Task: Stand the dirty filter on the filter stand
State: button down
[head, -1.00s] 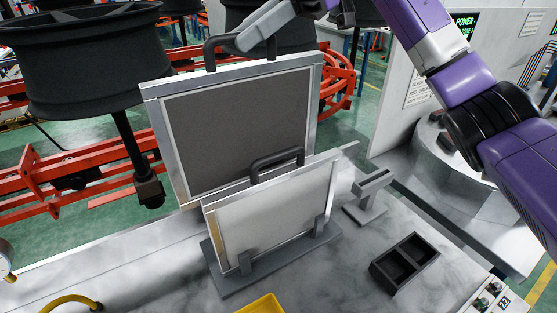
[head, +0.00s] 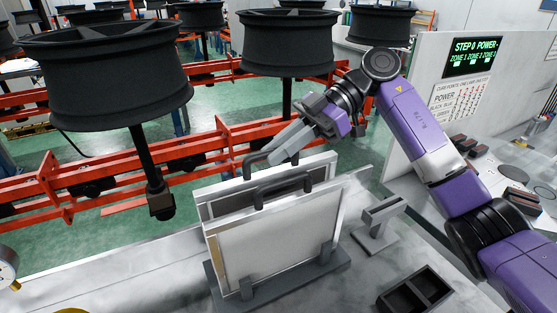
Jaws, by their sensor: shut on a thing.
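The dirty filter (head: 209,208), a dark grey panel in a pale metal frame, stands upright just behind a clean white filter (head: 275,235). Only its top strip and left edge show; its lower edge is hidden, so I cannot tell whether it touches the stand. My gripper (head: 276,156) is shut on the black handle (head: 255,162) on top of the dirty filter. The grey filter stand (head: 327,268) is on the bench, with the white filter upright in its front clips. The white filter has its own black handle (head: 284,187).
A small grey T-shaped stand (head: 379,222) is right of the filter stand. A dark two-compartment tray (head: 418,292) is at the front right. Black wheels (head: 105,75) hang on spindles over a red rail (head: 100,180) behind the bench. Bare bench lies left of the stand.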

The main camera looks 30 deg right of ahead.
jog(key=shift+f, duration=1.4)
jog(key=c, duration=1.4)
grip_release()
jog(key=b+v, duration=0.1)
jog(key=v, duration=1.1)
